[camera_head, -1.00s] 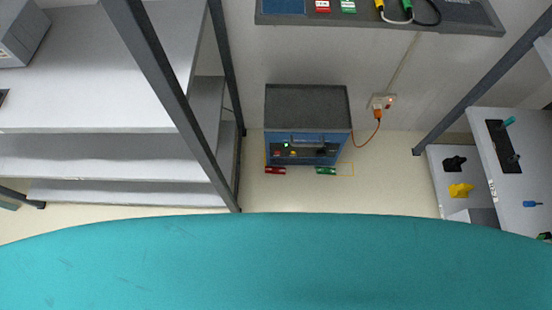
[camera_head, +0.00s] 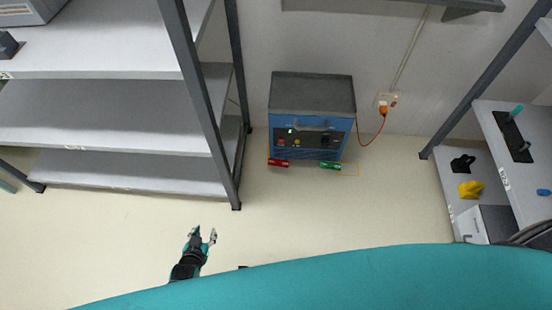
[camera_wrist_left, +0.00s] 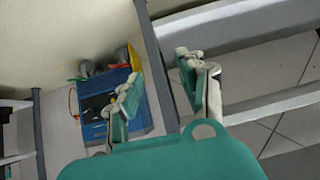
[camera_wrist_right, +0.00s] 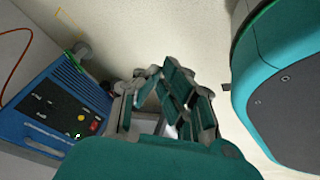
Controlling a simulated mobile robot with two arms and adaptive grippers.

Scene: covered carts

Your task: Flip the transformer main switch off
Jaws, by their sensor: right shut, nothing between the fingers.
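The transformer, a blue box with a dark grey top (camera_head: 312,92), stands on the floor against the wall. Its dark front panel (camera_head: 310,139) carries a small lit green light (camera_head: 291,131), red and yellow buttons and a black knob. The main switch cannot be told apart for certain. My left gripper (camera_head: 205,237) is open and empty over the floor, in front of and left of the box. The left wrist view shows its fingers apart (camera_wrist_left: 157,88). My right gripper (camera_wrist_right: 170,100) is shut and empty in the right wrist view, with the panel (camera_wrist_right: 62,110) to its left.
A grey shelf rack (camera_head: 110,110) stands left of the transformer. An orange cable (camera_head: 372,138) runs to a wall socket (camera_head: 386,99). Another shelf (camera_head: 515,150) stands right. Floor in front is clear.

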